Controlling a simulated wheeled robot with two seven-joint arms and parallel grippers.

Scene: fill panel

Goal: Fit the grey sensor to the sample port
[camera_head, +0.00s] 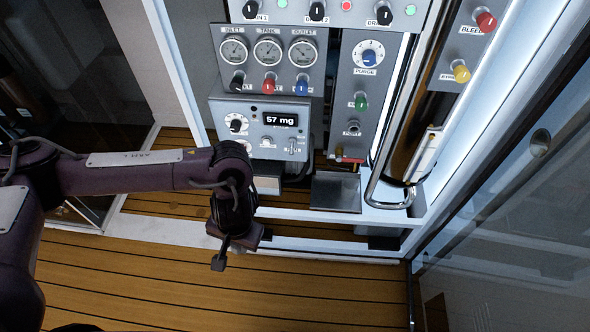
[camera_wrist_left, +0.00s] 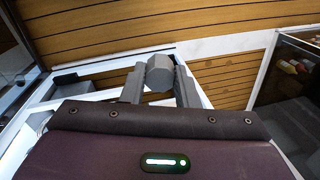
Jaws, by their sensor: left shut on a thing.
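The grey sensor (camera_wrist_left: 159,73) is a blunt, faceted grey piece between the two fingers of my left gripper (camera_wrist_left: 160,88) in the left wrist view. The fingers are shut on it. In the head view my left gripper (camera_head: 222,250) points down in front of the panel, low over the wooden floor, apart from the panel. A small grey end (camera_head: 218,263) shows at its tip. I cannot surely pick out the sample port; a small round fitting (camera_head: 352,127) with a tiny label sits below the green knob. My right gripper is not in view.
The panel carries three gauges (camera_head: 267,50), coloured knobs and a box reading 57 mg (camera_head: 279,120). A dark tray (camera_head: 335,192) lies below. A bent metal rail (camera_head: 390,180) and a glass door (camera_head: 510,200) stand to the right. The floor in front is clear.

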